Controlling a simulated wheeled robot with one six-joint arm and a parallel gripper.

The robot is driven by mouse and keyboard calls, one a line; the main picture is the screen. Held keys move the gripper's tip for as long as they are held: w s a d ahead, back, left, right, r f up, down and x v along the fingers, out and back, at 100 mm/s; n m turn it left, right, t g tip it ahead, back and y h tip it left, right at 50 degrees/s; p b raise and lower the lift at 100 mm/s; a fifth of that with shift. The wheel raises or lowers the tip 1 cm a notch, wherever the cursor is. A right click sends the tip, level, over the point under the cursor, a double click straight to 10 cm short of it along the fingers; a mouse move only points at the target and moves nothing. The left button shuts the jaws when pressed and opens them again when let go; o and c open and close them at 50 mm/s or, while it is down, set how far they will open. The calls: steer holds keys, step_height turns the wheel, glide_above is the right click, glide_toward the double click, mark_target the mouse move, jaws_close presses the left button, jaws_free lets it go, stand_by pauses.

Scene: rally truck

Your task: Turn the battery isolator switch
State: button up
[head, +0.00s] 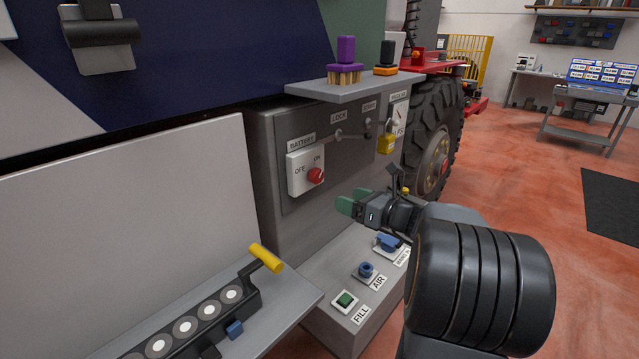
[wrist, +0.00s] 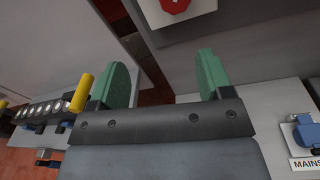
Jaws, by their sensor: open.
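The battery isolator switch is a red knob (head: 315,175) on a white box (head: 298,182) marked OFF and ON, under a BATTERY label, on the grey side panel. The knob sits at the lower right of the box face, close to the ON mark. In the wrist view the red knob (wrist: 174,5) is cut off by the top edge, above the space between my fingers. My gripper (head: 350,203) has green fingers that are open and empty. It is apart from the knob, lower and to the right in the head view. The fingers also show in the wrist view (wrist: 160,88).
Below are a green FILL button (head: 345,299), a blue AIR fitting (head: 366,269) and a blue MAINS socket (head: 388,242). A yellow-handled lever (head: 266,257) sticks up at left. A yellow padlock (head: 386,144) hangs right of the switch.

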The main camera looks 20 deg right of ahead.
mark_target(319, 179)
steer(key=shift+m+t+h, duration=0.3)
steer(key=shift+m+t, duration=0.2)
steer(key=shift+m, duration=0.2)
steer(key=x, duration=0.4)
steer(key=d+p+x, duration=0.1)
steer(key=x, duration=0.3)
steer(key=w+d+x, duration=0.1)
steer(key=x, duration=0.4)
steer(key=shift+r, duration=0.1)
steer(key=shift+c, duration=0.2)
steer(key=c, duration=0.9)
